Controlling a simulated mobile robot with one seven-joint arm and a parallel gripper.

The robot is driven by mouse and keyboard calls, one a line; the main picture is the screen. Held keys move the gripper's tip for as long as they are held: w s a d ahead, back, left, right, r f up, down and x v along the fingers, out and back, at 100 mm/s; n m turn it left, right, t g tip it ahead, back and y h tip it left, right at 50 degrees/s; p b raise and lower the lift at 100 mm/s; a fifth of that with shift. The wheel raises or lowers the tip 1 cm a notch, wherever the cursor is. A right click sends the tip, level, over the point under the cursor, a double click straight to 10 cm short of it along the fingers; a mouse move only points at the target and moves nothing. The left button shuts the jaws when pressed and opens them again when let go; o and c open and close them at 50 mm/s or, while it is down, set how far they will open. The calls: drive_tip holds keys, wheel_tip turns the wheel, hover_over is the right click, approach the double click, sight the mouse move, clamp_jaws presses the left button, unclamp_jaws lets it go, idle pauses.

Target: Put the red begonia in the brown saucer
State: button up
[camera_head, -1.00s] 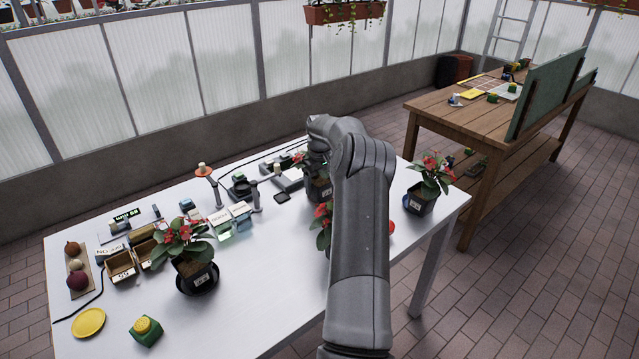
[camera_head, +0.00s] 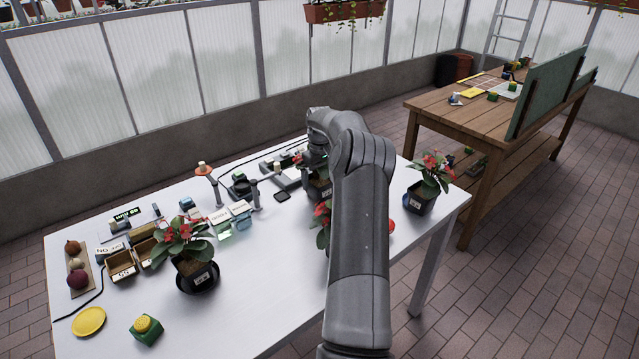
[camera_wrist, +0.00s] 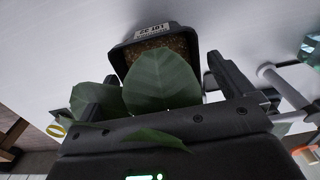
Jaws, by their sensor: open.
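Several red-flowered plants in dark square pots stand on the white table (camera_head: 262,318). One plant (camera_head: 183,250) is at the left front, on a dark round saucer (camera_head: 210,287). Another plant (camera_head: 428,184) is at the right end. A third plant (camera_head: 321,224) is partly behind my arm, and a fourth pot (camera_head: 318,190) sits below my wrist at the back. In the wrist view my gripper (camera_wrist: 163,70) is open, with green leaves between and over its fingers and a labelled dark pot (camera_wrist: 158,45) just ahead. I cannot make out a clearly brown saucer.
Small boxes (camera_head: 121,266), a yellow dish (camera_head: 89,321) and a green-yellow block (camera_head: 146,329) occupy the left side. Small stands (camera_head: 215,186) and devices fill the back. The front middle of the table is clear. A wooden bench (camera_head: 455,118) stands at the right rear.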

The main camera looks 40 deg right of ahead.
sight(320, 182)
wheel_tip(320, 182, up, 9)
drive_tip(key=a+r+h, duration=0.1)
drive_tip(key=a+r, duration=1)
drive_tip(key=a, duration=0.3)
drive_tip(key=s+a+r+t, duration=0.1)
drive_tip(key=s+a+r, duration=0.15)
drive_tip(key=a, duration=0.25)
drive_tip(key=s+a+r+n, duration=0.1)
drive_tip(key=s+a+r, duration=0.1)
drive_tip(key=s+a, duration=0.25)
drive_tip(key=s+a+r+t, duration=0.1)
drive_tip(key=s+a+r, duration=0.15)
drive_tip(key=a, duration=0.35)
drive_tip(key=s+a+t, duration=0.2)
drive_tip(key=s+a, duration=0.7)
drive_tip(key=s, duration=0.4)
drive_tip(key=s+a+f, duration=0.2)
drive_tip(key=s+f, duration=0.1)
drive_tip(key=s, duration=0.3)
drive_tip(key=s+a+f+m+t+y, duration=0.1)
drive_tip(key=s+a+f, duration=0.2)
drive_tip(key=s, duration=0.4)
drive_tip(key=shift+s+a+t, duration=0.3)
